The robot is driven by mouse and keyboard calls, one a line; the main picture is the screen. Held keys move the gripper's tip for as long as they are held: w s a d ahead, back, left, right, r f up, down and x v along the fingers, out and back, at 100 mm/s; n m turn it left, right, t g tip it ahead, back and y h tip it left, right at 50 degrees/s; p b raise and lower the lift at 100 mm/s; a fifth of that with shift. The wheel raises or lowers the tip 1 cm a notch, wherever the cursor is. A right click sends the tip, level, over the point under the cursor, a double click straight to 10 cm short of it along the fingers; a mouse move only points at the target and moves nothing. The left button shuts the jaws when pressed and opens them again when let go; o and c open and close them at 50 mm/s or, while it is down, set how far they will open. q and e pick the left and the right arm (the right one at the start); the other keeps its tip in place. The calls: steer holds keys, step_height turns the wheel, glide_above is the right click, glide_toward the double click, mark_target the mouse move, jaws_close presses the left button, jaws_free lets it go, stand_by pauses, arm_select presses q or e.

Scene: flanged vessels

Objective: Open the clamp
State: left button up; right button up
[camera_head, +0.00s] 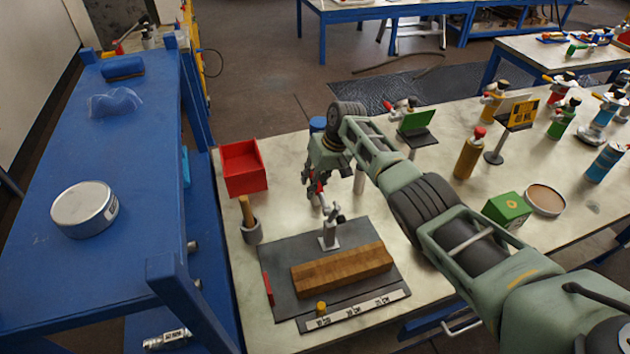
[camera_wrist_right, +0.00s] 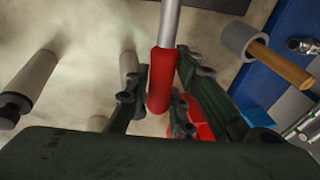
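The clamp (camera_head: 329,231) is a small metal toggle clamp standing upright at the back edge of a dark plate, behind a wooden block (camera_head: 342,268). Its lever ends in a red grip (camera_head: 319,187). In the right wrist view the red grip (camera_wrist_right: 161,80) lies between the fingers, with the metal rod (camera_wrist_right: 169,22) running up out of frame. My right gripper (camera_head: 312,190) is above the clamp with its fingers around the grip. It looks open, with a gap on the left side of the grip; contact on the right side is unclear. My left gripper is not in view.
A red bin (camera_head: 243,168) and a grey cup with a wooden handle (camera_head: 250,228) stand left of the clamp. A labelled strip (camera_head: 355,312) lies in front. A green box (camera_head: 506,209) and bottles stand to the right. A blue bench (camera_head: 110,150) is at left.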

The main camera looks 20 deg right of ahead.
steer(key=o, duration=0.3)
steer(key=shift+w, duration=0.1)
steer(key=shift+o, duration=0.2)
steer(key=shift+r, duration=0.15)
steer(key=shift+d+r, duration=0.2)
steer(key=shift+r, duration=0.4)
steer(key=v, duration=1)
steer(key=shift+r, duration=0.2)
steer(key=shift+s+d+f, duration=0.1)
steer(key=shift+s, duration=0.15)
